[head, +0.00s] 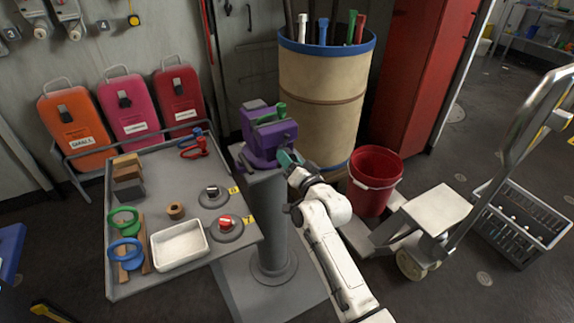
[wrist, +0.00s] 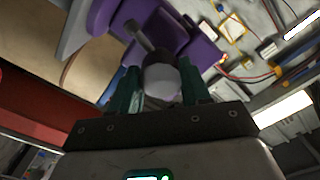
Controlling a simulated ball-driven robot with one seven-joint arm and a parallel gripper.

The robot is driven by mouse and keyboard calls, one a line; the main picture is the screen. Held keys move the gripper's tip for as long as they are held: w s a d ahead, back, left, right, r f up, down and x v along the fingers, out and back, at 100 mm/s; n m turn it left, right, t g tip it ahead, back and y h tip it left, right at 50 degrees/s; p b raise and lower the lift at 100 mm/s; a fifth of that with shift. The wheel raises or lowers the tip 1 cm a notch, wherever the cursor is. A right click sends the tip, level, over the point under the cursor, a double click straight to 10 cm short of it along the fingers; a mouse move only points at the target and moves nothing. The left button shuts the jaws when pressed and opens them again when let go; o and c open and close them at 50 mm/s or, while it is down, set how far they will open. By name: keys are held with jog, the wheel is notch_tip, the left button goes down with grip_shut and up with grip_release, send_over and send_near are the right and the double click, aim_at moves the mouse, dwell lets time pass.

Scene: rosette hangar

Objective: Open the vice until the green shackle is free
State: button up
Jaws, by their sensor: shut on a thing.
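The purple vice (head: 262,150) stands on a grey pedestal, and its purple body also shows in the wrist view (wrist: 203,50). The green shackle (head: 281,109) is at the top of the vice, between its jaws; whether it is still gripped I cannot tell. In the wrist view the shackle is not visible. My gripper (head: 290,158) is at the vice's front right. In the wrist view my gripper's teal fingers (wrist: 162,88) are shut on the round grey end of the vice handle (wrist: 161,80), one on each side. A grey bar sticks out behind that end.
A grey table (head: 163,183) left of the vice holds a white tray (head: 180,241), rings, blocks and red and blue shackles. A tan barrel (head: 322,95) stands behind, a red bucket (head: 374,180) to the right. A trolley (head: 432,212) stands farther right.

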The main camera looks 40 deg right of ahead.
jog(key=n, duration=0.1)
jog(key=n+b, duration=0.1)
jog(key=shift+f+n, duration=0.3)
jog(key=shift+r, duration=0.2)
grip_shut()
grip_release()
jog(key=n+b, duration=0.2)
jog(key=shift+f+b, duration=0.3)
jog(key=shift+f, duration=0.05)
jog(key=n+b, duration=0.2)
jog(key=n, duration=0.1)
jog(key=shift+s+n, duration=0.1)
jog(key=shift+n, duration=0.2)
jog(key=n+b, duration=0.2)
jog(key=n, duration=0.2)
jog(key=shift+r+b, duration=0.2)
jog(key=shift+b, duration=0.1)
grip_shut()
jog(key=n, duration=0.3)
jog(key=shift+r+b, duration=0.25)
jog(key=shift+b, duration=0.1)
jog(key=o, duration=1.1)
grip_release()
jog(key=shift+o, duration=0.2)
